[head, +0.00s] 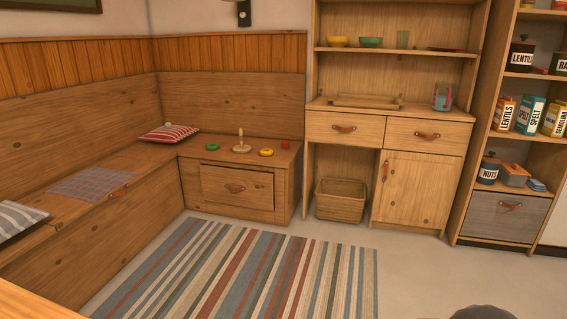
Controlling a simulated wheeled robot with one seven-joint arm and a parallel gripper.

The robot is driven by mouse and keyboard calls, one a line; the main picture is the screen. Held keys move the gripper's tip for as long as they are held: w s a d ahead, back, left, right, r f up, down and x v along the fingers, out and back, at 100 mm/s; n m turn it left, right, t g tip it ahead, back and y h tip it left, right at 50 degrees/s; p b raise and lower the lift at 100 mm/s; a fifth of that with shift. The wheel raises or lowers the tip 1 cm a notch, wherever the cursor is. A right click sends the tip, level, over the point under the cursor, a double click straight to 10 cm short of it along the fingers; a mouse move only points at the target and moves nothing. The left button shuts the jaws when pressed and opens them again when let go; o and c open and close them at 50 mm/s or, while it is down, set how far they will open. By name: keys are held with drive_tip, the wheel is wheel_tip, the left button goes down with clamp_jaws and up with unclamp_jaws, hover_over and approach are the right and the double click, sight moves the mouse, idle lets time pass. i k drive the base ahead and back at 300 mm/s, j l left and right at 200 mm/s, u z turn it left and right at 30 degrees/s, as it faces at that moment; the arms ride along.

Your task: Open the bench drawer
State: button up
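The bench drawer (222,194) is in the short end of the corner bench (286,182), left of centre in the head view. No gripper shows near the pull. A dark rounded shape at the bottom right edge is too cut off to identify, and my gripper is not in view.
A striped rug (250,275) lies on open floor before the bench. A ring stacker (241,146) and loose rings stand on the bench top. A basket (340,200) sits under the hutch (417,190) at right. A shelf with a grey drawer (505,218) stands farther right.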

sight(254, 189)
drive_tip(key=i+j+u, duration=0.2)
drive_tip(key=i, duration=0.2)
drive_tip(key=i+j+u, duration=0.45)
drive_tip(key=i, duration=0.3)
drive_tip(key=i+j, duration=0.2)
drive_tip(key=i, duration=1)
drive_tip(key=i+j+u, duration=0.15)
drive_tip(key=i, duration=1.1)
